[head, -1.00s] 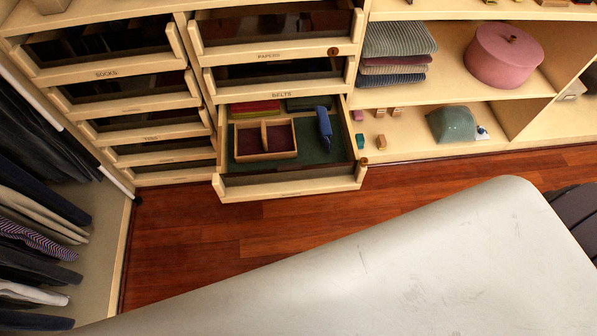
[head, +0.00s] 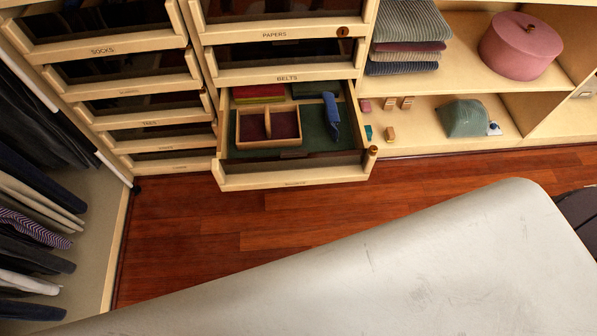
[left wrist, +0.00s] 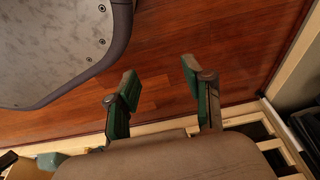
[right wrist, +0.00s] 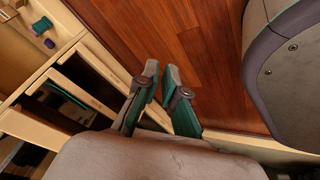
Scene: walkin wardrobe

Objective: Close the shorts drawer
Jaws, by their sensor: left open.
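One drawer (head: 293,174) is pulled well out at the bottom of the middle column, below the drawer labelled BELTS. The small label on its front is too blurred to read. Inside are a wooden divided box (head: 268,143), a blue item (head: 331,116) and red folded cloth. Neither gripper shows in the head view. In the left wrist view my left gripper (left wrist: 160,84) is open and empty above the wood floor. In the right wrist view my right gripper (right wrist: 160,76) has its fingertips close together with nothing visible between them; drawer fronts lie to their left.
The left column of drawers (head: 140,89) looks shut. Shelves at the right hold folded knitwear (head: 405,48), a pink round box (head: 518,46) and a green bag (head: 465,119). A pale grey rounded surface (head: 390,270) fills the lower right. Bare wood floor (head: 200,240) lies before the open drawer.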

